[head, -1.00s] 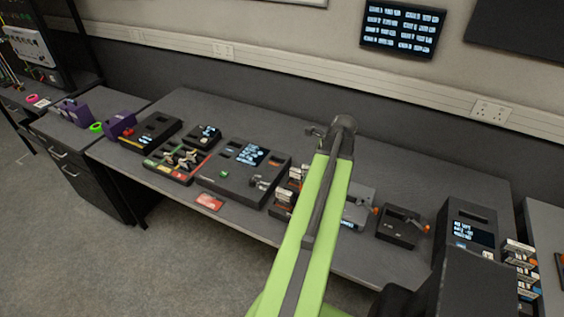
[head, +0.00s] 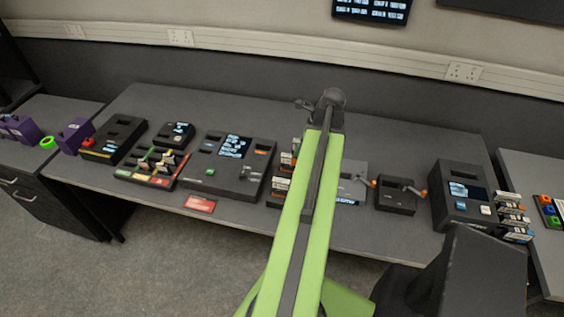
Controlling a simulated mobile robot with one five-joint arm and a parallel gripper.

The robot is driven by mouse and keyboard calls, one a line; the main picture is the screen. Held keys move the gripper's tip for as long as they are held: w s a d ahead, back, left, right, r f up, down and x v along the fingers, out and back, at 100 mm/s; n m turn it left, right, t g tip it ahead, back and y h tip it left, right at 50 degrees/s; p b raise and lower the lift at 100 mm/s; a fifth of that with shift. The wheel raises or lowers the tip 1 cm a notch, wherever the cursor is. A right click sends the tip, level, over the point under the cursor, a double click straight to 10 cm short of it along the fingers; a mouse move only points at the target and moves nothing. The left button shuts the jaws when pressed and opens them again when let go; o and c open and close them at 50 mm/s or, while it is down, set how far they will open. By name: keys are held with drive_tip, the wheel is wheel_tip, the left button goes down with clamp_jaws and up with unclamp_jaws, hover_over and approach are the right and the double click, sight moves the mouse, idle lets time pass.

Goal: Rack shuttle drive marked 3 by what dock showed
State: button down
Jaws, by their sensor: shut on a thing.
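My green arm reaches up the middle of the head view to a dark joint; my gripper's jaws cannot be made out, hidden beyond the arm. A small dark part sticks out left of the joint. A large dark dock-like unit (head: 206,183) with a lit screen stands left of the arm. A tray of several small drives or cartridges (head: 160,160) lies left of it. Small drive racks (head: 280,187) are partly hidden behind the arm. Another rack with several labelled drives (head: 514,222) stands at the far right. I cannot read which drive is marked 3.
A red card (head: 200,204) lies at the front edge. Boxes with orange-tipped levers (head: 396,198) stand right of the arm, then a taller unit with a lit screen (head: 468,190). Purple blocks (head: 77,134) stand left. A wall screen (head: 371,9) shows unreadable text. The desk's back strip is clear.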

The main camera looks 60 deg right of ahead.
drive_tip(key=w+a+b+x, duration=0.1)
drive_tip(key=b+x, duration=0.8)
drive_tip(key=x, duration=0.1)
drive_tip(key=shift+a, duration=0.2)
drive_tip(key=shift+w+f, duration=0.2)
drive_tip(key=shift+f, duration=0.1)
idle(1.2)
drive_tip(key=shift+f+b, duration=0.35)
drive_tip(key=shift+b, duration=0.15)
drive_tip(key=shift+f+b, duration=1.65)
idle(0.9)
idle(0.3)
drive_tip(key=c, duration=1.1)
unclamp_jaws()
drive_tip(key=o, duration=0.3)
